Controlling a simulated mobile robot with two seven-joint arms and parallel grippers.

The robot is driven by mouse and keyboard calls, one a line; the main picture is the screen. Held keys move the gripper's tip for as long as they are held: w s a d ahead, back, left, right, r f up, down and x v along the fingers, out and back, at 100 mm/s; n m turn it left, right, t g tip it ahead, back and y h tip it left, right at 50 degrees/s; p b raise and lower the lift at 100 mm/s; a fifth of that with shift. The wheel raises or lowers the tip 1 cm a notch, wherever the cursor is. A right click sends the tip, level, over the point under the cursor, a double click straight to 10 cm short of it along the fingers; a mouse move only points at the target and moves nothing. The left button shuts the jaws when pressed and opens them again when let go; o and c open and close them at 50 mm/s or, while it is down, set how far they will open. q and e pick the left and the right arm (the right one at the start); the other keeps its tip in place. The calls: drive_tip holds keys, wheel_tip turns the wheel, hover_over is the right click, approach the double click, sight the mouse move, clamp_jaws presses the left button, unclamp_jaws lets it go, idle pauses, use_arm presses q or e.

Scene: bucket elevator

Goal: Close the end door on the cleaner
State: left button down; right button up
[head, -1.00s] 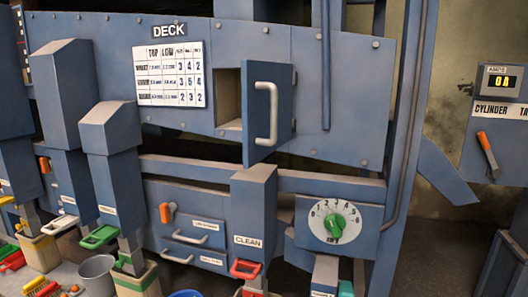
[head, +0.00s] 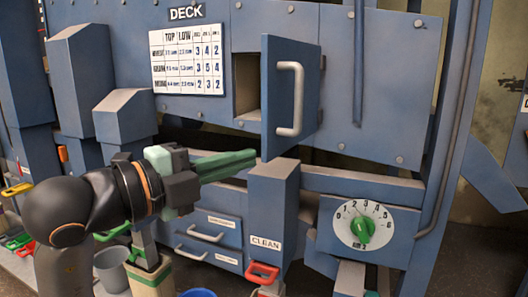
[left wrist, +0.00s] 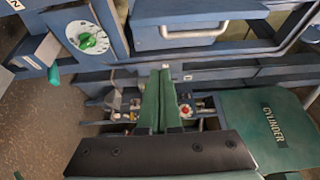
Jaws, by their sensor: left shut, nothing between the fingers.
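The blue end door (head: 300,100) with its pale upright handle (head: 290,98) stands swung open from the cleaner's front panel. The dark square opening (head: 248,88) shows to the left of it. My left gripper (head: 252,158) comes in from the left with green fingers shut and empty. In the head view its tips are close to the door's lower left edge; I cannot tell whether they touch. In the left wrist view the shut green fingers (left wrist: 158,75) point up the picture with nothing between them. My right gripper is out of view.
A box chute labelled CLEAN (head: 270,205) stands below the door. A dial with a green knob (head: 362,230) is to its right. Drawers with handles (head: 207,235) lie below my left arm. A chart (head: 187,60) hangs left of the opening.

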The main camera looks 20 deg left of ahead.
sight(263, 145)
use_arm(q)
drive_tip(key=w+p, duration=0.1)
drive_tip(key=w, duration=0.2)
drive_tip(key=w+p, duration=0.1)
drive_tip(key=w, duration=0.2)
drive_tip(key=w+d, duration=0.1)
drive_tip(key=w, duration=0.1)
drive_tip(key=shift+w+p, duration=0.4)
drive_tip(key=shift+w+a, duration=0.1)
drive_tip(key=shift+a, duration=0.05)
drive_tip(key=shift+a, duration=0.15)
